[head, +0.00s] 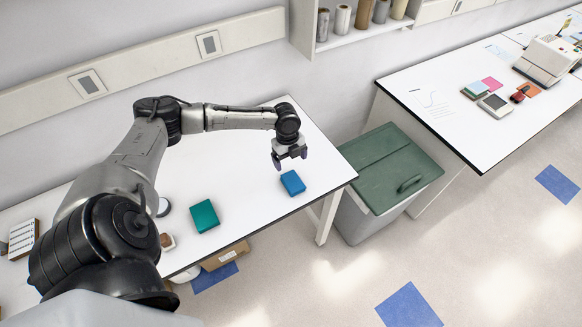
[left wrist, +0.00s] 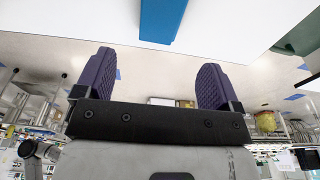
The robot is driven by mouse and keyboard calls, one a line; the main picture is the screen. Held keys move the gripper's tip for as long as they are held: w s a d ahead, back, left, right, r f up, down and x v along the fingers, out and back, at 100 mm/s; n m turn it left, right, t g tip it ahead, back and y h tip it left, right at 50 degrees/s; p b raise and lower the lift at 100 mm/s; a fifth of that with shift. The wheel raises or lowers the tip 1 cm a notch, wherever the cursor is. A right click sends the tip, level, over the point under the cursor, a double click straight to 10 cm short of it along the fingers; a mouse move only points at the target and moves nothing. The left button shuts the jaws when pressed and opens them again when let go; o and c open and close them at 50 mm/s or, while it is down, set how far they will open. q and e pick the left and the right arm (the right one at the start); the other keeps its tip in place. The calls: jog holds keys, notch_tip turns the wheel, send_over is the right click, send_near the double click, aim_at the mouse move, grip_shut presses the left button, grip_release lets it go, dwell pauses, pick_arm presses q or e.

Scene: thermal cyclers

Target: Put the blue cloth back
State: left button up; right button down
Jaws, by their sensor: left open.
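The blue cloth (head: 292,183) is a small folded block on the white table, near its right end and front edge. In the left wrist view the blue cloth (left wrist: 161,18) shows at the top centre, partly cut off, beyond the fingertips. My left gripper (head: 290,163) is open and empty, just behind and above the cloth. In the left wrist view the two purple fingers of the left gripper (left wrist: 155,80) stand wide apart with nothing between them. My right gripper is not in view.
A teal folded cloth (head: 205,216) lies left of the blue one on the white table (head: 240,160). A bin with a green lid (head: 385,165) stands right of the table. A second table (head: 470,125) holds several small items. A rack (head: 22,240) sits at far left.

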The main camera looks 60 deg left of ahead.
pick_arm(q)
jog(key=s+d+f+n, duration=0.1)
jog(key=s+d+f, duration=0.2)
jog(key=d, duration=0.6)
jog(key=s+d+f+n+t, duration=0.15)
jog(key=s+d, duration=0.25)
jog(key=d, duration=0.4)
jog(key=s+d+f+n+g, duration=0.1)
jog(key=s+d+f, duration=0.2)
jog(key=d, duration=0.6)
jog(key=s+d+r+n+t+y, duration=0.1)
jog(key=s+d+r+n+t, duration=0.1)
jog(key=s+r+n, duration=0.4)
jog(key=s+n+t, duration=0.1)
jog(key=s+n, duration=0.3)
jog(key=n, duration=0.2)
jog(key=shift+d+y, duration=0.3)
jog(key=shift+s+r, duration=0.1)
notch_tip(320, 180, up, 14)
jog(key=p, duration=1.4)
jog(key=shift+r, duration=0.2)
